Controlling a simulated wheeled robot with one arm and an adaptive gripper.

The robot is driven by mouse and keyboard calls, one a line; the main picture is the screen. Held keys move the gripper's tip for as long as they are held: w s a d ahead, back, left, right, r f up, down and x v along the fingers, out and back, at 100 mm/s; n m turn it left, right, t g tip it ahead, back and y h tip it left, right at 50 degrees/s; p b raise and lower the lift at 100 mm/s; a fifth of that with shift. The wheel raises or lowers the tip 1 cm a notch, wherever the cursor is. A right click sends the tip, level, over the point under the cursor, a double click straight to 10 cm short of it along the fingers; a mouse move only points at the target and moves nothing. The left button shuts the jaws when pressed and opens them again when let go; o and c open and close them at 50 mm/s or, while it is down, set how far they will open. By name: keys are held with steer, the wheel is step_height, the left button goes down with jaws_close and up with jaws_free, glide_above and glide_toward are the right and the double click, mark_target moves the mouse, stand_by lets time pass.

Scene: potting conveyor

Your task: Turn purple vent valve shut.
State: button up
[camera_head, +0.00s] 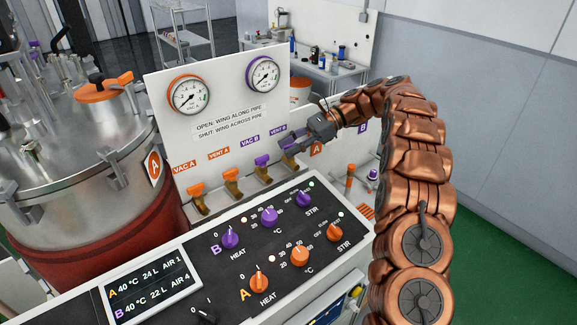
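The purple vent valve (288,148) is at the right end of the valve row on the white panel, below the "VENT B" label. My gripper (291,140) is at this valve, its fingers over or against the purple wing. The fingers cover much of the wing, so its angle to the pipe is unclear, and I cannot tell whether they grip it. To its left are the purple VAC B valve (262,160), the orange VENT A valve (231,174) and the orange VAC A valve (195,190). A panel label (229,130) reads open along pipe, shut across pipe.
Two gauges (189,96) (263,74) sit above the valves. A black control panel (275,240) with orange and purple knobs lies in front. A steel vessel (60,160) stands left. My arm arches in from the right, near a second panel marked A and B (350,140).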

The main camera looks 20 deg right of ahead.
steer(key=shift+a+r, duration=0.1)
steer(key=shift+r, duration=0.05)
steer(key=shift+m+t, duration=0.4)
